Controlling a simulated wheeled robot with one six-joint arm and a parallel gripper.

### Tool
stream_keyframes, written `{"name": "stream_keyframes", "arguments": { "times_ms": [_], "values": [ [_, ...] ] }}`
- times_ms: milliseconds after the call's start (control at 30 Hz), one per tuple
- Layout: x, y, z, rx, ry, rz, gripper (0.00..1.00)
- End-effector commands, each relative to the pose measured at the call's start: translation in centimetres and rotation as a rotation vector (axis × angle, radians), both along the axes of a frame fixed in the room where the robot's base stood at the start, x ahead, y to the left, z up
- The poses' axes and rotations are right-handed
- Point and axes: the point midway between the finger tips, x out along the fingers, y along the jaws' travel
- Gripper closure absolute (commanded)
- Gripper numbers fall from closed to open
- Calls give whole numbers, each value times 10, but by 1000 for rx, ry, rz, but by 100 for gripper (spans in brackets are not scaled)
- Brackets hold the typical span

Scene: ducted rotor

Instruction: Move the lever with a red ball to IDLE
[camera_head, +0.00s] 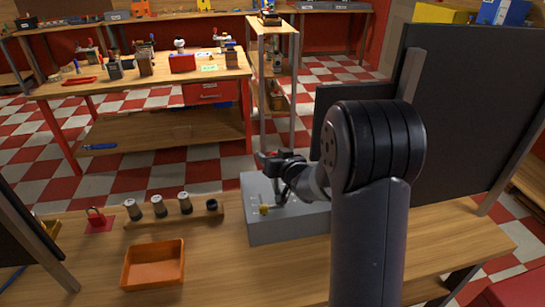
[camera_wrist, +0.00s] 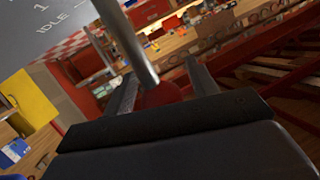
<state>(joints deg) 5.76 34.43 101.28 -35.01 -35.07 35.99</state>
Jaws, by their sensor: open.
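A grey control box (camera_head: 285,225) stands on the wooden bench in the head view. My gripper (camera_head: 270,162) is above its top left part. In the wrist view, a metal lever rod (camera_wrist: 128,40) slants down to a dark red ball (camera_wrist: 160,95). The ball lies between the two open fingers of my gripper (camera_wrist: 162,88); I cannot tell whether they touch it. A panel (camera_wrist: 40,30) at the upper left carries the marks "1" and "IDLE". In the head view the lever is mostly hidden by my gripper.
A dark board (camera_head: 465,105) stands at right.

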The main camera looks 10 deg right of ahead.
Motion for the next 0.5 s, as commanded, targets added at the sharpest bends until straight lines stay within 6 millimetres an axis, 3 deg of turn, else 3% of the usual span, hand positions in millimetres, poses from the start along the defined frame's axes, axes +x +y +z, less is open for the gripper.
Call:
{"name": "stream_keyframes", "arguments": {
  "times_ms": [233, 500],
  "values": [
    [-16, -4, 5, -1, -1, 0, 45],
    [-62, -17, 18, 0, -2, -3, 45]
  ]
}}
